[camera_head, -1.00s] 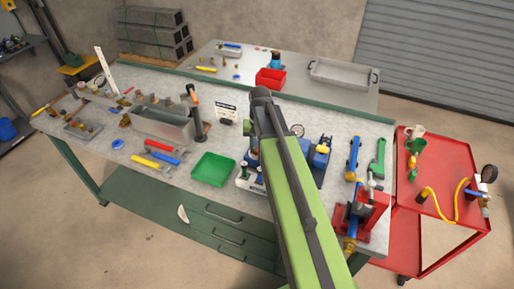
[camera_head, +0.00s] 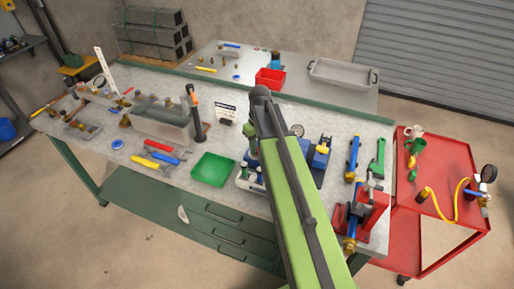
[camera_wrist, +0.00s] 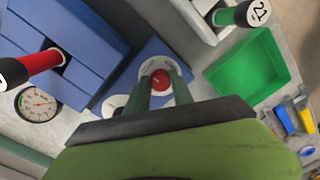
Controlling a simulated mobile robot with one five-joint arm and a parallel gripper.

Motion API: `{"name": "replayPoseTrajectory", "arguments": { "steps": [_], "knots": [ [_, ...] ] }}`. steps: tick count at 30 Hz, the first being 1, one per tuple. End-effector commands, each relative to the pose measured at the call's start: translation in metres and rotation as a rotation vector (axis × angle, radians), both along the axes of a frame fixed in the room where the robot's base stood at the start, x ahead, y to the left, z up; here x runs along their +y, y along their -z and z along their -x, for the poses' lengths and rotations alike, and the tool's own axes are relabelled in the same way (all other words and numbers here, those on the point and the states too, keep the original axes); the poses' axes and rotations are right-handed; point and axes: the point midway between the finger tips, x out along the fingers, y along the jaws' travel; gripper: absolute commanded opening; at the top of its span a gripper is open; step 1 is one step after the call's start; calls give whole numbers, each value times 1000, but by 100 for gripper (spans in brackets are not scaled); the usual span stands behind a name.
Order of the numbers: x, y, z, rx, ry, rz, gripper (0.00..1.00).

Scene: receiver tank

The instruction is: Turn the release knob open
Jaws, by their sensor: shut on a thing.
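The release knob is a small red round knob (camera_wrist: 160,79) on a pale round base beside a blue body (camera_wrist: 75,50) in the wrist view. My gripper (camera_wrist: 160,84) is shut on the red knob, with one finger on each side of it. In the head view my green arm hides the gripper and the knob. A round gauge with a white face (camera_wrist: 37,104) stands left of the knob in the wrist view. The gauge also shows in the head view (camera_head: 297,130), just right of my arm.
A red-ended black cylinder (camera_wrist: 30,67) juts in at the left of the wrist view. A black-and-green handle (camera_wrist: 240,14) is at the top right. A green tray (camera_head: 213,169) lies left of my arm. A red cart (camera_head: 440,180) stands right of the bench.

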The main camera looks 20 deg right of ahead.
Motion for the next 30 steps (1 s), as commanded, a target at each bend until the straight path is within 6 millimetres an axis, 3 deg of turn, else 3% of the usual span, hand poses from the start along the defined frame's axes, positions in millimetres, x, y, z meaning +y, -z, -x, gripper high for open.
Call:
{"name": "replayPoseTrajectory", "arguments": {
  "steps": [12,13,18,30],
  "knots": [
    [0,0,0,1,-9,-1,0],
    [0,0,0,1,-9,-1,29],
    [0,0,0,1,-8,0,50],
    [0,-7,0,0,-7,0,50]
  ]
}}
